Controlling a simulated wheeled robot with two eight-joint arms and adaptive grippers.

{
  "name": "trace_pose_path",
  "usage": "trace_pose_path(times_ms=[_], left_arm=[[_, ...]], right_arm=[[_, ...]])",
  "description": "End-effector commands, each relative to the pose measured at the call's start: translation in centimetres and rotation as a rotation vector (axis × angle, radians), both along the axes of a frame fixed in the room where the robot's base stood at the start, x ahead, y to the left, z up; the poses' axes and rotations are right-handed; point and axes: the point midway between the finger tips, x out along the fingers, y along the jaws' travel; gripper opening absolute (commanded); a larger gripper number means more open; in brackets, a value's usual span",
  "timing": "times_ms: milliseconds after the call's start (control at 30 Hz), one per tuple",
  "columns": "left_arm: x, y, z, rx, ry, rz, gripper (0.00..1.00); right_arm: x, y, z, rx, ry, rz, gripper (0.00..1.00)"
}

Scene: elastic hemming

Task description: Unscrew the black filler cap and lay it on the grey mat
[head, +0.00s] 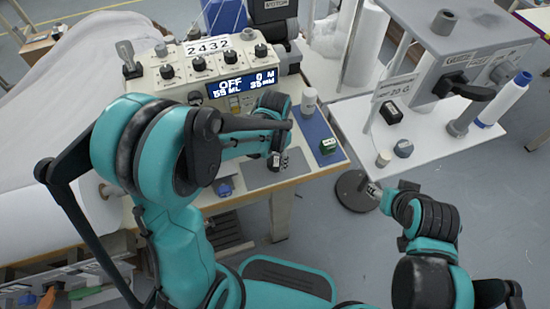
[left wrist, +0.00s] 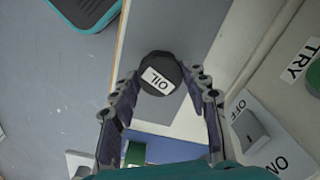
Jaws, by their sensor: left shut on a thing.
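The black filler cap (left wrist: 160,74), with a white OIL label on its top, sits between the fingertips of my left gripper (left wrist: 160,80) in the left wrist view. The gripper is shut on it. In the head view, my left gripper (head: 278,160) is over the grey mat (head: 272,179) near the table's front edge. The mat also shows behind the cap in the left wrist view (left wrist: 160,28). The cap's underside is hidden, so I cannot tell its height above the mat. My right arm shows at the lower right; its gripper (head: 398,190) is unclear.
The cream machine (head: 165,85) with knobs and a lit display stands behind my left arm. A blue mat (head: 312,128) carries a white bottle (head: 309,101) and a green block (head: 328,146). A blue-topped item (head: 223,189) lies left of the grey mat. A white side table (head: 440,145) stands right.

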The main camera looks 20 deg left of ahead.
Motion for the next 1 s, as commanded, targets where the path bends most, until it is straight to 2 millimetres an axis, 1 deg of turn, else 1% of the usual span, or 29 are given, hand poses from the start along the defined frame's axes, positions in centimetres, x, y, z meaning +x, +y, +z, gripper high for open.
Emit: trace_pose_path(times_ms=[333,967,1000], left_arm=[[0.0,0.0,-0.2,0.000,0.000,0.000,0.17],[0.0,0.0,-1.4,0.000,0.000,0.000,0.17],[0.0,0.0,-1.4,0.000,0.000,0.000,0.50]], right_arm=[[0.0,0.0,-0.1,0.000,0.000,0.000,0.50],[0.0,0.0,-1.2,0.000,0.000,0.000,0.50],[0.0,0.0,-1.2,0.000,0.000,0.000,0.50]])
